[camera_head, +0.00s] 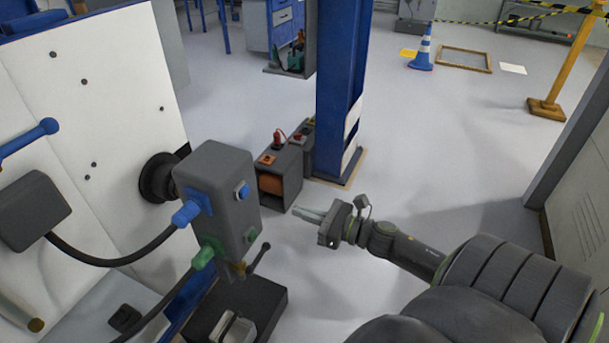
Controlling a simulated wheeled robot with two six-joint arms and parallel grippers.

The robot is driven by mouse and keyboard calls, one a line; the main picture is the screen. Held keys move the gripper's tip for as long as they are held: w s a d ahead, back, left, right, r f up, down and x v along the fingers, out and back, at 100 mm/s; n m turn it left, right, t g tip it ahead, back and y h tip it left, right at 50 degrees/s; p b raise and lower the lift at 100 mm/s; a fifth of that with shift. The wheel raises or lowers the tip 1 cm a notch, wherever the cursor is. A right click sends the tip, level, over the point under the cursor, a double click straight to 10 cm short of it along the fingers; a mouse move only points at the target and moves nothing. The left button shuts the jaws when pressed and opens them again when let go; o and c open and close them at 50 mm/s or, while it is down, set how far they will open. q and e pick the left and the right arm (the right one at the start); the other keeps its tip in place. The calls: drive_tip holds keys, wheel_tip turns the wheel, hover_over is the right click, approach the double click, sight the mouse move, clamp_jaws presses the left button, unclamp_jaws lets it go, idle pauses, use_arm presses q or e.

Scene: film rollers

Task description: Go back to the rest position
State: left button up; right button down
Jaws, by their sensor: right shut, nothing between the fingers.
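My right gripper (311,214) is shut and empty. It points left in the middle of the head view, with my right arm coming in from the lower right. The fingertips are a little right of the grey control box (222,200) and appear apart from it. The box carries a blue connector (192,208) and a green connector (207,254) with black cables. My left gripper is not in view.
A white panel (110,95) with a black round fitting stands at the left. A blue column (338,90) rises behind my gripper, beside small grey boxes (283,172). A grey cabinet (578,205) stands at the right. Open floor lies between column and cabinet.

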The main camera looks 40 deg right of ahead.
idle(0.3)
drive_tip(key=s+d+f+m+g+h, duration=0.15)
drive_tip(key=d+f+m+h, duration=0.25)
drive_tip(key=f+m, duration=0.45)
drive_tip(key=s+d+f+m+g+h, duration=0.1)
drive_tip(key=s+d+f+m+h, duration=0.15)
drive_tip(key=f+m, duration=0.55)
drive_tip(key=s+f+m+g+h, duration=0.2)
drive_tip(key=s+f+m, duration=0.3)
drive_tip(key=f, duration=0.3)
drive_tip(key=s+f+m+g+h, duration=0.1)
drive_tip(key=s+f+m+g, duration=0.3)
drive_tip(key=f, duration=0.5)
drive_tip(key=s+a+f+m+g, duration=0.2)
drive_tip(key=s+a+f+m, duration=0.2)
drive_tip(key=s, duration=0.4)
drive_tip(key=s+a+f+m+g+y, duration=0.1)
drive_tip(key=s+a+f+m+g, duration=0.1)
drive_tip(key=s+a+f+m, duration=0.3)
drive_tip(key=s+a+f+m+g, duration=0.3)
drive_tip(key=s+a+f+m, duration=0.2)
drive_tip(key=s, duration=0.7)
drive_tip(key=shift+f+m+p, duration=0.4)
drive_tip(key=shift+f+m, duration=0.2)
drive_tip(key=shift+m, duration=0.25)
